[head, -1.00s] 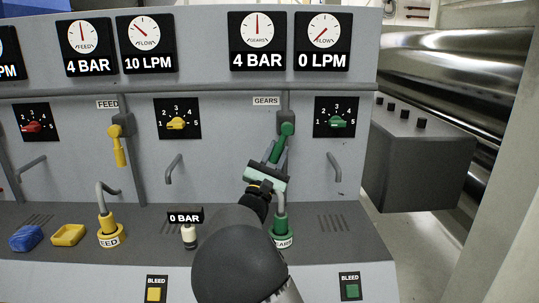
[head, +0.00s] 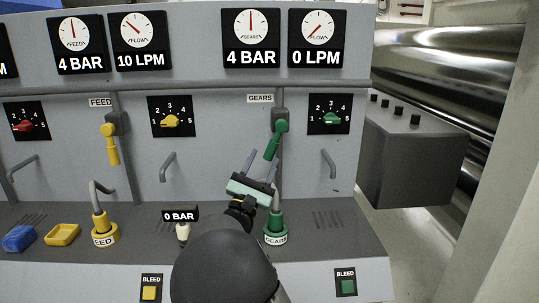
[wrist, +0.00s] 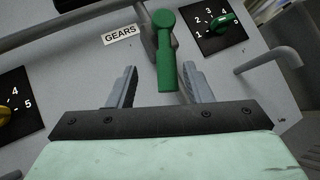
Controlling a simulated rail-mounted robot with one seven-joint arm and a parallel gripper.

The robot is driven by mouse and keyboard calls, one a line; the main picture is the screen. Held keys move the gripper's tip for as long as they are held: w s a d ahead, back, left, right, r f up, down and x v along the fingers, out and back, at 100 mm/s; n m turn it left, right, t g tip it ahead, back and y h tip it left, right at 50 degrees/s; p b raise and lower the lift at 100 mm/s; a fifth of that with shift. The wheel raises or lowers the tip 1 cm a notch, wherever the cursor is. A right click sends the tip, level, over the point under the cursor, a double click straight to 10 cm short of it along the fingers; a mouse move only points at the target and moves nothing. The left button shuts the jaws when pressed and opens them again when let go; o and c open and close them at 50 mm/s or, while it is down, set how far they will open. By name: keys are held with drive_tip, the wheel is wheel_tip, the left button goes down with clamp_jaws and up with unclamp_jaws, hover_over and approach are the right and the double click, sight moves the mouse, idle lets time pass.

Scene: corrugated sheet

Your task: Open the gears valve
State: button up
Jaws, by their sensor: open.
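The green gears valve handle (head: 272,146) hangs from its grey fitting under the GEARS label (head: 260,98), its free end tilted down and slightly left. In the wrist view the handle (wrist: 165,68) appears between my two fingers, its lower end near them. My gripper (head: 262,157) is open, just below and left of the handle in the head view, fingers pointing up toward the panel. I see no clear contact between fingers and handle. The gears gauges read 4 BAR (head: 251,57) and 0 LPM (head: 314,57).
A green dial (head: 331,118) and a grey bent handle (head: 328,163) are to the right. A green-collared gears hose fitting (head: 275,230) stands on the ledge close to my gripper. The yellow feed valve handle (head: 112,150) hangs to the left. A 0 BAR display (head: 180,216) stands on the ledge.

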drive_tip(key=s+a, duration=0.4)
drive_tip(key=s, duration=0.4)
drive_tip(key=shift+s, duration=0.2)
drive_tip(key=shift+a, duration=0.1)
drive_tip(key=shift+c, duration=0.4)
